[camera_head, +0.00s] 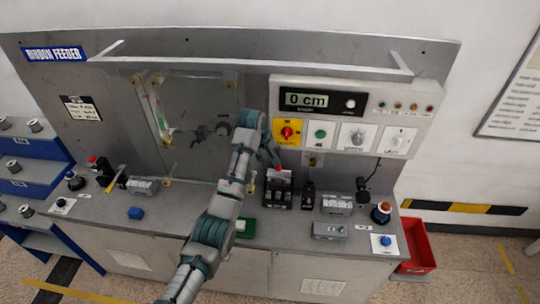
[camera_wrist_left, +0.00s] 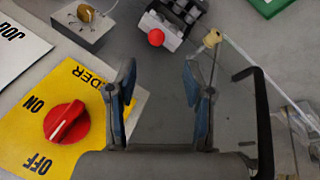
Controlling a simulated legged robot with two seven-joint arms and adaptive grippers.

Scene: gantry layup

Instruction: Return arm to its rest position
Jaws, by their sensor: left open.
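My left arm (camera_head: 215,228) comes up from the bottom of the head view and reaches to the machine's back panel. My left gripper (camera_head: 270,153) is at the left edge of the control panel, beside the yellow plate with the red rotary switch (camera_head: 287,132). In the left wrist view my left gripper (camera_wrist_left: 161,85) is open, with nothing between its two fingers. The red switch (camera_wrist_left: 66,121) on its yellow ON/OFF plate lies left of the fingers, apart from them. My right arm and gripper are not in view.
The control panel (camera_head: 350,92) shows "0 cm". A red-tipped lever block (camera_head: 279,185) stands just below the gripper; its red knob (camera_wrist_left: 156,37) is beyond the fingertips. A clear guard (camera_head: 195,120) is left of the arm. A red bin (camera_head: 417,245) stands at the right.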

